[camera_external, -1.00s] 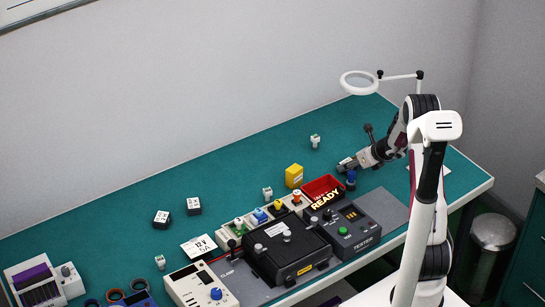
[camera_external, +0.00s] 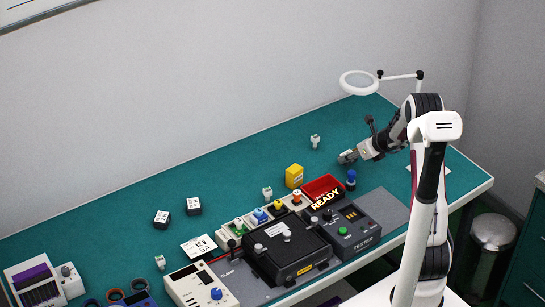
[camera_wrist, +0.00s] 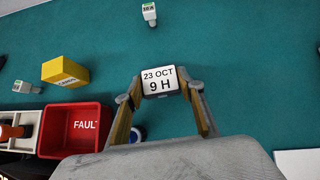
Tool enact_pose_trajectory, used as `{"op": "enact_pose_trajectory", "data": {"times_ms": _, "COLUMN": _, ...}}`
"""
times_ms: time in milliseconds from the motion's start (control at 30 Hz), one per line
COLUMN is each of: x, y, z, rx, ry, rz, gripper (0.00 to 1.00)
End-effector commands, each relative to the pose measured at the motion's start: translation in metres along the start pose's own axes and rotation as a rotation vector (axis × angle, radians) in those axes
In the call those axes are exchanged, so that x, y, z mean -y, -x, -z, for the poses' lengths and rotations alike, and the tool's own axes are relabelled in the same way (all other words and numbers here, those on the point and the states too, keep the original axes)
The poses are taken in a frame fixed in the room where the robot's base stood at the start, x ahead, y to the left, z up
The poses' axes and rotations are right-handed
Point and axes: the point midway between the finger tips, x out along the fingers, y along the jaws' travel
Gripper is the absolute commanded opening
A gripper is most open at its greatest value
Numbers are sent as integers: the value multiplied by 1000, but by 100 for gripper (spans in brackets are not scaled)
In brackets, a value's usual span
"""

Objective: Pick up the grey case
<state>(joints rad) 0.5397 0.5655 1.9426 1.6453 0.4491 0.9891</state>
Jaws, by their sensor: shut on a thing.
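My gripper (camera_external: 348,157) is at the right part of the green bench, beyond the red bin. In the wrist view my gripper (camera_wrist: 160,92) is shut on the grey case (camera_wrist: 174,94), whose white top label reads "23 OCT 9 H". The fingers press on its left and right sides. In the external view the case is small between the fingertips and hard to make out; it seems slightly above the bench. Two similar white-topped cases stand at the left, one nearer (camera_external: 162,218) and one farther right (camera_external: 194,206).
The red bin (camera_external: 309,200) and a yellow box (camera_external: 294,176) are left of my gripper. A blue-topped post (camera_external: 351,180) stands just below it in the picture. A tester (camera_external: 350,225) and a black box (camera_external: 285,250) fill the front. The bench's back middle is mostly clear.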

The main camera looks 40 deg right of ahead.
Motion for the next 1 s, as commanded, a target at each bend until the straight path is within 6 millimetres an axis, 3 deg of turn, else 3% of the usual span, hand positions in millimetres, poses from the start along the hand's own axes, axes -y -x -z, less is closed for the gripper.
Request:
{"op": "enact_pose_trajectory", "data": {"times_ms": 500, "x": 0, "y": 38, "z": -38, "rx": 1, "ry": 3, "rz": 1, "gripper": 16}}
{"op": "enact_pose_trajectory", "data": {"times_ms": 1000, "x": 0, "y": 46, "z": -46, "rx": 0, "ry": 1, "rz": 2, "gripper": 16}}
